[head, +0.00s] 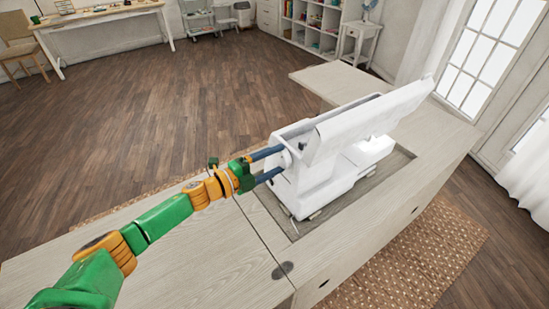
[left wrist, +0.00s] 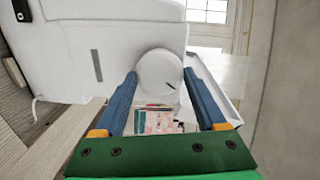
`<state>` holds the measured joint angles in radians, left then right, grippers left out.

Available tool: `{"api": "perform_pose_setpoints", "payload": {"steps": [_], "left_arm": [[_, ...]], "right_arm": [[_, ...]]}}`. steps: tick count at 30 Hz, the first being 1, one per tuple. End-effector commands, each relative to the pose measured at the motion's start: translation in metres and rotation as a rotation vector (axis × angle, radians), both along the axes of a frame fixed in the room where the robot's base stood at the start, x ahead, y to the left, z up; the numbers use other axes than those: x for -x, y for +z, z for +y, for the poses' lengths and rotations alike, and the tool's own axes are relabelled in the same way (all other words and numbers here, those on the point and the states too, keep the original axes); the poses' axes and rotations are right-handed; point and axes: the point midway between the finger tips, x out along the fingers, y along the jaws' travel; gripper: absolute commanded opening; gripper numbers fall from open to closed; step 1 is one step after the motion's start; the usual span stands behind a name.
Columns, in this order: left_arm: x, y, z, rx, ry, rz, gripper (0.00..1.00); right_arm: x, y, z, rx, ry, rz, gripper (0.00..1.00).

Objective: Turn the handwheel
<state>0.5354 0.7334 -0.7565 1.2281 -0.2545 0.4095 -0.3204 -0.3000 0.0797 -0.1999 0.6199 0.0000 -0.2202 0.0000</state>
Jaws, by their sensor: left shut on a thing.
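The white sewing machine (head: 320,165) stands in the recess of the pale wood cabinet (head: 215,260). Its round white handwheel (left wrist: 159,74) is on the machine's end in the left wrist view, with a short dark mark near its lower right. In the head view the handwheel (head: 285,159) is partly hidden by my fingers. My left gripper (head: 270,165) has its two blue fingers on either side of the wheel and is shut on it. The left gripper (left wrist: 168,95) also shows in the left wrist view. My right gripper is not in view.
A white flap or lid (head: 370,118) stands raised along the machine. In the left wrist view, colourful printed items (left wrist: 158,120) lie below the wheel. A woven rug (head: 405,265) lies by the cabinet. The wood floor (head: 150,110) at left is clear.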

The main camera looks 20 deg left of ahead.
Motion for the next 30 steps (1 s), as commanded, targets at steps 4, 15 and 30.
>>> {"api": "perform_pose_setpoints", "payload": {"steps": [4, 15, 30], "left_arm": [[-0.0007, 0.0020, 0.0009, 0.107, 0.001, 0.083, 0.17], [-0.0011, 0.0016, 0.0012, 0.347, 0.001, 0.269, 0.17], [-0.0013, 0.0011, 0.0015, 0.498, 0.001, 0.388, 0.17]], "right_arm": [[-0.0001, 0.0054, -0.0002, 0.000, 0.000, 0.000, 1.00], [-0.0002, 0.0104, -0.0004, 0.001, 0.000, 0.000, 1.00], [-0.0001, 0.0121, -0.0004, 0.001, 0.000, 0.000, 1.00]]}}
